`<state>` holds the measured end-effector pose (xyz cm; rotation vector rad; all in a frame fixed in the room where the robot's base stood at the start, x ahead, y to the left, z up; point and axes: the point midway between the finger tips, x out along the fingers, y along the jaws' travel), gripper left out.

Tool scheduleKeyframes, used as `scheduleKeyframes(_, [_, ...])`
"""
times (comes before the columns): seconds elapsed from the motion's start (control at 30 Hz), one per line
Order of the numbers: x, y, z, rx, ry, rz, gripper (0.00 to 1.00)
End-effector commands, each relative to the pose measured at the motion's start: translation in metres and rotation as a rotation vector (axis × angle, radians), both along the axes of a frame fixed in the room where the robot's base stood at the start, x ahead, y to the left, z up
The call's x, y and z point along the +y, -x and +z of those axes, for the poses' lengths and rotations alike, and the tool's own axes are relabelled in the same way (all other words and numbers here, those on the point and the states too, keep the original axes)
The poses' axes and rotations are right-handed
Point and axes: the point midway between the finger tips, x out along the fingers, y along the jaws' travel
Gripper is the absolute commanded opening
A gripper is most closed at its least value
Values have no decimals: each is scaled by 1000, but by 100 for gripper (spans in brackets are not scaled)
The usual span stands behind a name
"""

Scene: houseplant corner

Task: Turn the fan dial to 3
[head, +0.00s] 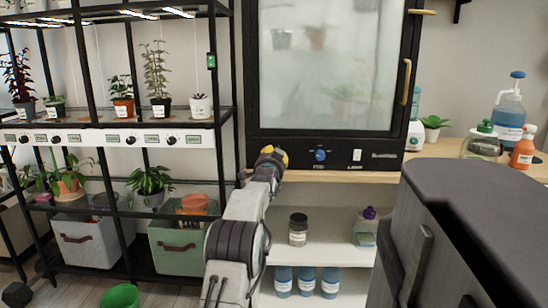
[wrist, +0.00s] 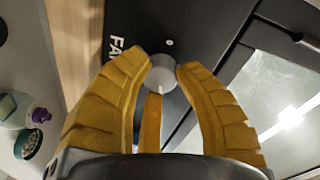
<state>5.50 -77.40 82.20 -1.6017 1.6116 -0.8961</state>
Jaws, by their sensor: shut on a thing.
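The fan dial (wrist: 161,72) is a grey round knob on the black front panel (wrist: 195,25) of the glass-fronted cabinet. In the wrist view the yellow fingers of my gripper (wrist: 164,66) are shut on it from both sides. The letters "FA" show beside it on the panel, and one small pale mark lies just past the knob. The number the dial points at cannot be read. In the head view my gripper (head: 272,156) is at the left part of the panel and hides the fan dial.
A blue dial (head: 320,155) and a white switch (head: 357,155) sit farther right on the same panel. The cabinet's glass door (head: 330,70) is above. Bottles stand on the shelf below and on the wooden counter (head: 450,150) at right. A plant rack (head: 228,115) is at left.

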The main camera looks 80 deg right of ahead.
Motion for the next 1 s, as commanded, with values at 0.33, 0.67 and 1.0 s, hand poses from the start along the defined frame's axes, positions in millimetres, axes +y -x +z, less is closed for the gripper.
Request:
scheduleKeyframes(0.33, [0,-1,3,-215,-18,-1,0])
scheduleKeyframes(0.67, [0,-1,1,-374,-27,-3,0])
scheduleKeyframes(1.0, [0,-2,1,-374,-27,-3,37])
